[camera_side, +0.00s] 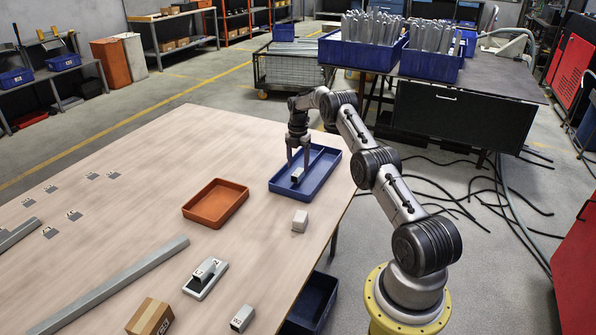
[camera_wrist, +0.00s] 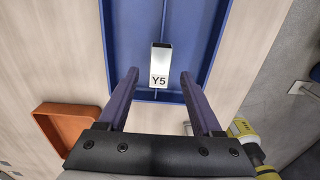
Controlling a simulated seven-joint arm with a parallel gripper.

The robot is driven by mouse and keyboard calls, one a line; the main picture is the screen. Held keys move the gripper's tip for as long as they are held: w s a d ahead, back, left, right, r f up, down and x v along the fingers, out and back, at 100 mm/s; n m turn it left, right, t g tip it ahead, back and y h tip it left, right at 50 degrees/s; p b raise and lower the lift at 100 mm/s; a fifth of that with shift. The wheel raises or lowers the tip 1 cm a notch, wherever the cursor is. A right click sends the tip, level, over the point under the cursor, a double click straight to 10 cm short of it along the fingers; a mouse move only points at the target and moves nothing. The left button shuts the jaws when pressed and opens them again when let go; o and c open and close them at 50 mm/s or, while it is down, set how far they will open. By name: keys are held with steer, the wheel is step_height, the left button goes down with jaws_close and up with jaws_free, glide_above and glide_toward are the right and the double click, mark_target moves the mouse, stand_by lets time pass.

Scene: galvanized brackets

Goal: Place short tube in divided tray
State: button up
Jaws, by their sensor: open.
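The divided tray (camera_side: 331,161) is blue and lies near the table's far right edge; it also fills the middle of the wrist view (camera_wrist: 117,30). A short tube (camera_side: 296,176), light grey with a "Y5" label, is at the tray's near left part. In the wrist view the short tube (camera_wrist: 161,58) lines up with the thin divider (camera_wrist: 164,18); I cannot tell whether it rests on the divider or in one compartment. My gripper (camera_side: 298,164) points down over the tray. Its fingers (camera_wrist: 160,74) are spread, one on each side of the tube, with gaps showing.
An orange tray (camera_side: 216,204) stands left of the blue tray. A pale block (camera_side: 300,221), a labelled tube (camera_side: 242,318), a grey bracket piece (camera_side: 205,277), a cardboard box (camera_side: 150,317) and a long grey bar (camera_side: 115,282) lie nearer.

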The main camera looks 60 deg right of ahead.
mark_target(298, 172)
steer(key=w+a+r+m, duration=0.1)
steer(key=a+r, duration=0.3)
steer(key=r, duration=0.3)
steer(key=a+r+m+t, duration=0.1)
steer(key=a+r, duration=0.2)
steer(key=r, duration=0.4)
steer(key=w+a+r+m, duration=0.1)
steer(key=a+r, duration=0.3)
steer(key=r, duration=0.3)
steer(key=s+a+r+m+t+h, duration=0.1)
steer(key=s+a+r+m, duration=0.4)
steer(key=a+r, duration=0.7)
steer(key=s+a+r+m+t, duration=0.15)
steer(key=s+a+m, duration=0.25)
steer(key=s+a, duration=0.8)
steer(key=s+a+f+m, duration=0.2)
steer(key=s, duration=0.2)
steer(key=s+a+f+m+t, duration=0.1)
steer(key=s+a+f+m, duration=0.1)
steer(key=s, duration=0.3)
steer(key=s+a+f+m+t+y, duration=0.1)
steer(key=s+a+f+m, duration=0.1)
steer(key=s+a, duration=0.2)
steer(key=shift+s+a, duration=0.25)
steer(key=shift+s, duration=0.3)
